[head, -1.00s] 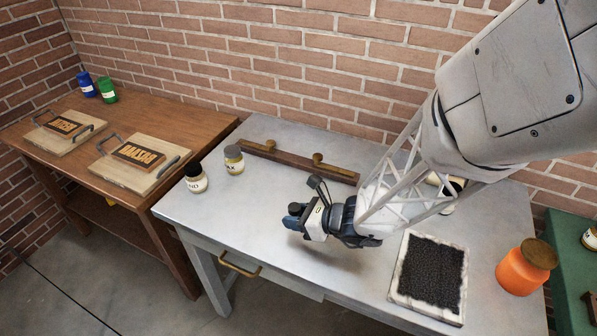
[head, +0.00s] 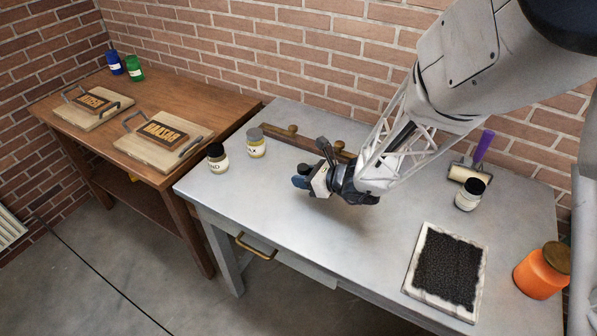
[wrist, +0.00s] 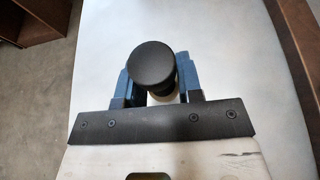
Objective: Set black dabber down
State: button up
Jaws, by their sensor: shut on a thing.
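My gripper (head: 301,183) is over the left-middle part of the grey metal table (head: 350,235). In the wrist view its two blue fingers (wrist: 161,85) are closed around the black dabber (wrist: 152,64), whose round black top sits between and beyond them. A little of something pale shows below that top. In the head view the dabber is mostly hidden by the gripper, and I cannot tell whether its base touches the table.
A wooden rack (head: 300,141) is behind. To the right are a black ink pad (head: 447,270), a black-lidded jar (head: 469,194), a purple-handled roller (head: 484,148) and an orange jar (head: 541,272).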

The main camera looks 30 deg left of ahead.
jog(key=shift+w+a+f, duration=0.15)
jog(key=shift+w+a, duration=0.9)
jog(key=shift+w, duration=0.05)
jog(key=shift+w+a+f, duration=0.1)
jog(key=shift+w+a, duration=0.95)
jog(key=shift+f, duration=1.8)
jog(key=shift+f, duration=0.15)
jog(key=o, duration=0.9)
jog(key=shift+o, duration=0.2)
jog(key=shift+v, duration=0.95)
jog(key=v, duration=1)
